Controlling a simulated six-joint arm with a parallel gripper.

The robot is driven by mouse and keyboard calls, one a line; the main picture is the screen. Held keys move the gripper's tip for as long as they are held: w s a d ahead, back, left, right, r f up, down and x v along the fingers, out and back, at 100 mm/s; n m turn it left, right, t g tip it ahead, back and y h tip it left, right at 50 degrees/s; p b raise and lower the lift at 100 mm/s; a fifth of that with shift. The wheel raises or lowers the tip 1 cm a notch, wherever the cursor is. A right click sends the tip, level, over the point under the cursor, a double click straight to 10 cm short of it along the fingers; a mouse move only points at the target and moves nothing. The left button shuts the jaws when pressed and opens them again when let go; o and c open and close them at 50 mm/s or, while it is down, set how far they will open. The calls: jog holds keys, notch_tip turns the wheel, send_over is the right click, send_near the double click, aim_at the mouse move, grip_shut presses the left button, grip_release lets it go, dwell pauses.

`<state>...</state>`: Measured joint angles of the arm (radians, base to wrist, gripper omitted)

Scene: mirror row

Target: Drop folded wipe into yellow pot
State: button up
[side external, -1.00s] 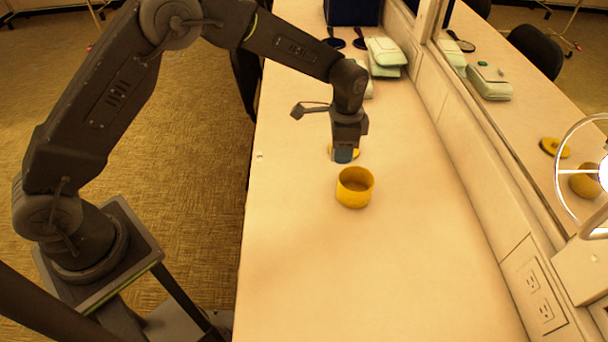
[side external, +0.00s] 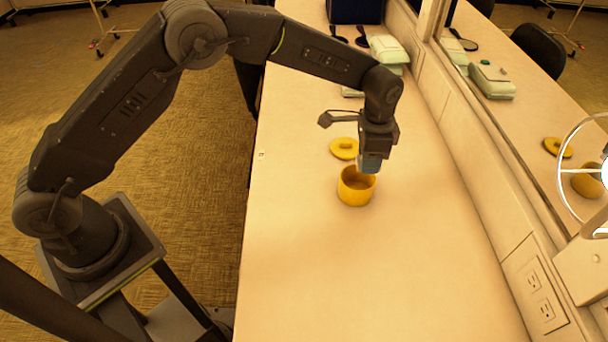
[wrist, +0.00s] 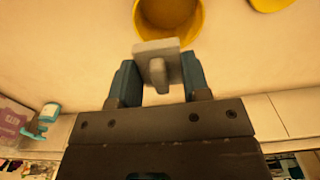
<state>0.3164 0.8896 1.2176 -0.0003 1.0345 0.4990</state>
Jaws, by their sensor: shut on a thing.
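The yellow pot (side external: 355,190) stands open and upright on the counter. It also shows at the top of the wrist view (wrist: 199,22), partly cut off by the frame. My gripper (side external: 369,167) is above the pot's far right rim in the side view. In the wrist view my gripper (wrist: 160,75) is shut on the folded wipe (wrist: 157,49), a small pale grey piece between the blue pads. The wipe appears just short of the pot's opening there, overlapping its rim. I cannot make out the wipe in the side view.
A yellow lid (side external: 344,148) lies on the counter behind the pot. Pale green packs (side external: 389,50) and dark round-headed items (side external: 361,41) lie farther back. A mirror wall with a ledge (side external: 470,150) runs along the right. The counter's front is clear.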

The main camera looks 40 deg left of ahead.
jog(key=shift+f, duration=0.15)
jog(key=o, duration=1.1)
jog(key=shift+c, duration=0.2)
notch_tip(320, 180, up, 14)
